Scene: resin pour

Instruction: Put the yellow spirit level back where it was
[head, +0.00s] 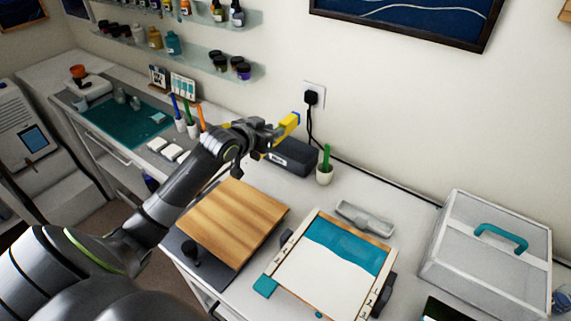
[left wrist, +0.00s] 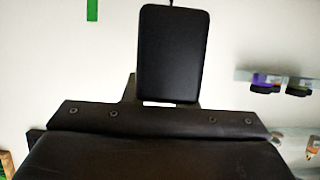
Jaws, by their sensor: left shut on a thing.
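The yellow spirit level (head: 289,125) is in the head view, up near the back wall, tilted, with its far end pointing up and right. My left gripper (head: 270,136) is shut on it and holds it in the air above the dark box (head: 294,157). Part of the level is hidden by the gripper. In the left wrist view, dark gripper parts fill the lower middle and the level cannot be made out. My right gripper is not in view.
A white cup with a green stick (head: 325,172) stands right of the dark box. A wooden board (head: 233,221), a framed teal-and-white panel (head: 336,262), a grey tray (head: 365,218) and a clear-sided case (head: 487,248) occupy the bench. A plug with a cable (head: 311,98) is on the wall.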

